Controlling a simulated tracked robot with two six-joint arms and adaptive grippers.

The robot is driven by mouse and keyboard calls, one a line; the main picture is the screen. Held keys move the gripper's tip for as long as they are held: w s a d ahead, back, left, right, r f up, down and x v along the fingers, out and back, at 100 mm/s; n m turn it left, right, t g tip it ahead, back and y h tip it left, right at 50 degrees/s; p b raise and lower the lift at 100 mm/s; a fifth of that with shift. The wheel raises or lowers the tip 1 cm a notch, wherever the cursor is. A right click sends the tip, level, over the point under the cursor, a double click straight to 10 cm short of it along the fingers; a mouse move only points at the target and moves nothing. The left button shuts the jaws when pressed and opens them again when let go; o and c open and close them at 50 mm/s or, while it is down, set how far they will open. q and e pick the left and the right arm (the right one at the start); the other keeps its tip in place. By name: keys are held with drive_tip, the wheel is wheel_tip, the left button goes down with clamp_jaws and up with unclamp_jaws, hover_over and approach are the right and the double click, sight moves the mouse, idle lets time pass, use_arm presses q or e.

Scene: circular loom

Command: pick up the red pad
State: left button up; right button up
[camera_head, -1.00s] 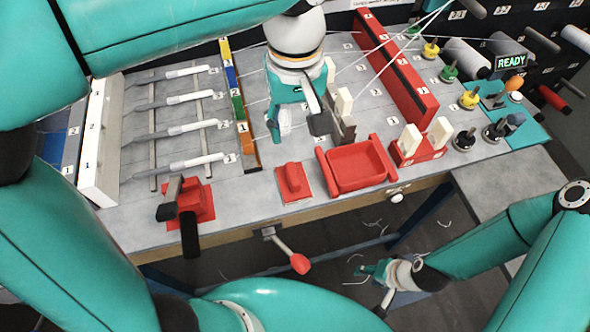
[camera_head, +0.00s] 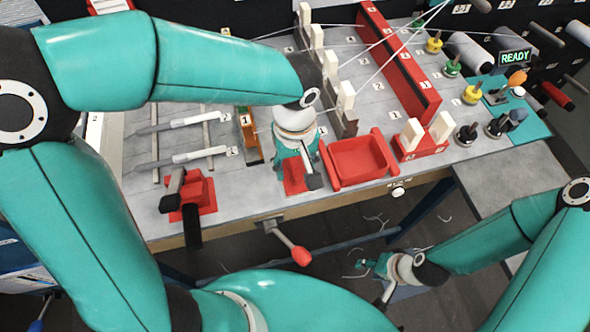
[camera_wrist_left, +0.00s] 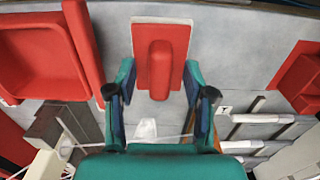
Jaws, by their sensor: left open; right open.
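The red pad (camera_head: 292,183) lies on the grey table near its front edge, left of the red tray (camera_head: 358,158). In the left wrist view the pad (camera_wrist_left: 161,60) is a flat red plate with a raised rounded bar along its middle. My left gripper (camera_head: 302,176) is above the pad and partly hides it in the head view. Its open fingers (camera_wrist_left: 158,78) appear on either side of the pad's near part, with nothing between them gripped. My right gripper (camera_head: 374,284) is open and empty, low in front of the table.
A red block with a black handle (camera_head: 189,195) stands left of the pad. A red block with white pegs (camera_head: 420,143) is right of the tray. A red-knobbed lever (camera_head: 290,245) sticks out below the table's front edge.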

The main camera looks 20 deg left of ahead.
sight(295, 166)
use_arm(q)
drive_tip(key=shift+f, duration=0.4)
drive_tip(key=shift+c, duration=0.3)
clamp_jaws()
drive_tip(key=shift+s, duration=0.1)
drive_tip(key=shift+r, duration=0.1)
drive_tip(key=shift+r, duration=0.6)
wheel_tip(295, 166, up, 19)
drive_tip(key=shift+f+p, duration=0.15)
drive_tip(key=shift+p, duration=0.15)
